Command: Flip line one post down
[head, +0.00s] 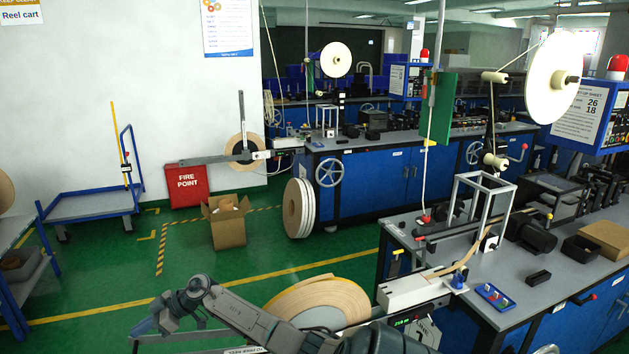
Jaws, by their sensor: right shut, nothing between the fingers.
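Two upright posts with green panels show, one on each tape line, and I cannot tell which is line one's. The near green panel (444,107) hangs high beside a thin pole above the near bench; below it a pale rod runs down to a red piece (425,219) at the bench edge. The far green panel (310,75) is smaller and also upright. My right gripper (143,326) is at the lower left, over the green floor, shut and empty, well away from both posts. My left gripper is out of view.
A large tape reel (318,300) lies behind my right arm. The near bench (545,292) fills the right side. A blue cart (90,205), a red fire point box (187,186) and an open carton (228,230) stand at left.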

